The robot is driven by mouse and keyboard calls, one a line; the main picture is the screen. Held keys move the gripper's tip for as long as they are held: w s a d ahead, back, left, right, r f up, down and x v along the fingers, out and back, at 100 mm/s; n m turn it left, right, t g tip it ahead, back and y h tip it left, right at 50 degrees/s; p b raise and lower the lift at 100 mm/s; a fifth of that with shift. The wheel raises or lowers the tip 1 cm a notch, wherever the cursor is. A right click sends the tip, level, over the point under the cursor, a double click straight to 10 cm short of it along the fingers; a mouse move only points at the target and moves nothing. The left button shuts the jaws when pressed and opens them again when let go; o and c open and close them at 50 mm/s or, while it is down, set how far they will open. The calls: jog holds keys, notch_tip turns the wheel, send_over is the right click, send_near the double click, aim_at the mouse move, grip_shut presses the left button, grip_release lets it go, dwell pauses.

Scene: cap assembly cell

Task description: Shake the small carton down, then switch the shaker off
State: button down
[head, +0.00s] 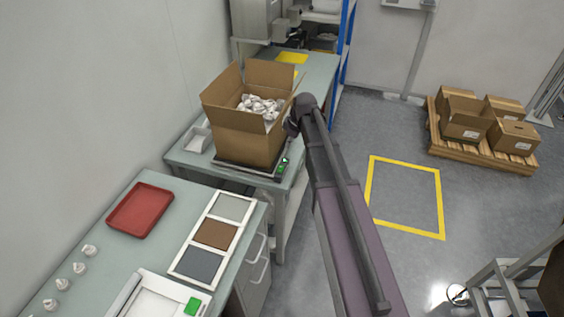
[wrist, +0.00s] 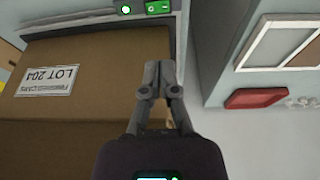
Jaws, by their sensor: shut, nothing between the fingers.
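The open brown carton (head: 262,146) stands with its flaps up, holding a heap of white caps (head: 259,107). In the wrist view the carton (wrist: 80,75) shows a label reading LOT 204. It sits on the shaker's dark plate (head: 232,168) on the bench. The shaker's green switch (head: 281,168) is at its front right corner. The wrist view shows the switch (wrist: 158,6) beside a round lit green lamp (wrist: 126,9). My gripper (wrist: 160,68) is shut and empty, beside the carton and apart from the switch. In the head view my wrist mostly hides it.
The near bench carries a red tray (head: 140,210), a framed panel of coloured pads (head: 215,234), several loose white caps (head: 79,268) and a white device with a green button (head: 192,306). More cartons (head: 464,119) stand on a pallet at right. Floor inside the yellow outline (head: 404,197) is clear.

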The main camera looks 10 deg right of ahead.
jog(key=shift+w+r+n, duration=0.1)
jog(key=shift+w+n, duration=0.2)
jog(key=shift+w, duration=0.2)
jog(key=b, duration=1)
send_over(280, 167)
jog(key=f, duration=1)
jog(key=shift+s+d, duration=0.25)
jog(key=shift+s, duration=0.1)
jog(key=shift+w+d+f+b, duration=0.1)
jog(key=shift+w+f+b, duration=0.1)
jog(key=shift+f+b, duration=1.55)
